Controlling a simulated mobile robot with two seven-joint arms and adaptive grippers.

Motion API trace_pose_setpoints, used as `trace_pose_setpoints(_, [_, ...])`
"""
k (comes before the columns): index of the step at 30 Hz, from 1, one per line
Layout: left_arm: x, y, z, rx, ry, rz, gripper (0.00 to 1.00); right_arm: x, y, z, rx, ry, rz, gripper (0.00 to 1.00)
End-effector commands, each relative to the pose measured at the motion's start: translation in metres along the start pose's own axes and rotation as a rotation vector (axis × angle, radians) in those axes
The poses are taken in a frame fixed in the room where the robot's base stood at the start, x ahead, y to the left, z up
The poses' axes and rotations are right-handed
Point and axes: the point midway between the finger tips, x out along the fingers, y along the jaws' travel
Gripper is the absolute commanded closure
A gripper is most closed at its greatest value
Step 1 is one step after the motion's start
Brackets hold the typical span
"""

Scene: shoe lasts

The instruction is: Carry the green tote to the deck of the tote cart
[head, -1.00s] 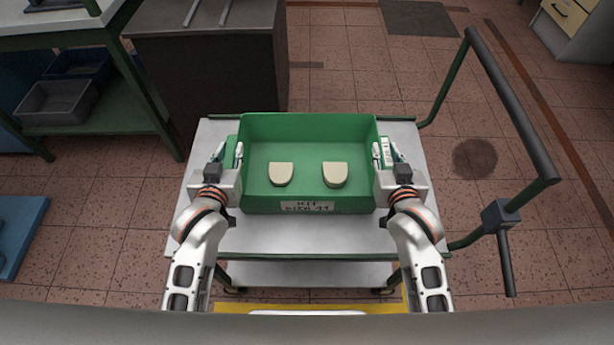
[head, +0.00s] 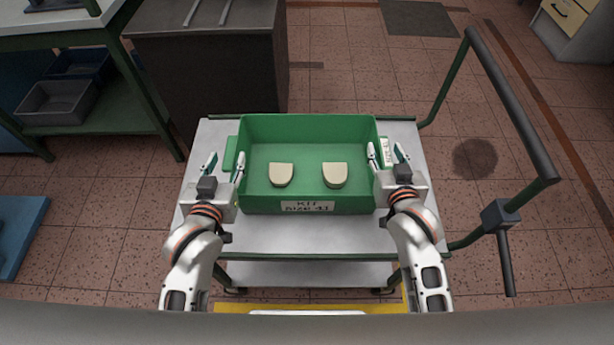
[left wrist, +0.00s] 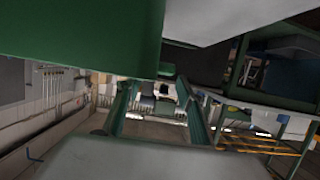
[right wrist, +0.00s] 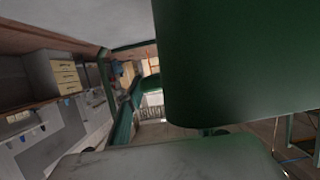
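The green tote (head: 310,205) sits level on the grey deck of the tote cart (head: 300,238). It holds two beige lasts (head: 281,174) and (head: 335,174), and its front label reads KIT SIZE 41. My left gripper (head: 224,165) is open at the tote's left side, its fingers apart and clear of the left handle. My right gripper (head: 387,155) is open at the right side, its fingers spread near the right handle. The tote's green wall fills part of the left wrist view (left wrist: 80,35) and the right wrist view (right wrist: 240,60).
The cart's dark push handle (head: 510,105) rises on the right. A dark cabinet (head: 205,75) stands behind the cart. Tiled floor is open at the right.

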Motion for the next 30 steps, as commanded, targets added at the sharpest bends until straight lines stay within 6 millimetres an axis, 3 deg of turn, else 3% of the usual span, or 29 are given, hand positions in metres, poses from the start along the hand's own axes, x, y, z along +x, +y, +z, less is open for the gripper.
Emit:
trace_pose_setpoints(4, [-0.020, 0.000, 0.000, 0.000, -0.001, 0.001, 0.62, 0.000, 0.000, 0.000, 0.000, 0.000, 0.000, 0.62])
trace_pose_setpoints(10, [-0.030, 0.000, 0.000, 0.001, 0.001, 0.000, 0.62, -0.004, 0.000, 0.001, 0.000, -0.001, 0.000, 0.62])
trace_pose_setpoints(21, [-0.031, 0.000, -0.001, 0.000, 0.001, 0.000, 0.62, -0.058, 0.000, 0.001, 0.001, -0.002, 0.000, 0.62])
trace_pose_setpoints(30, [-0.030, 0.000, -0.001, 0.000, 0.001, 0.000, 0.62, -0.076, 0.000, 0.000, 0.001, 0.000, 0.000, 0.62])
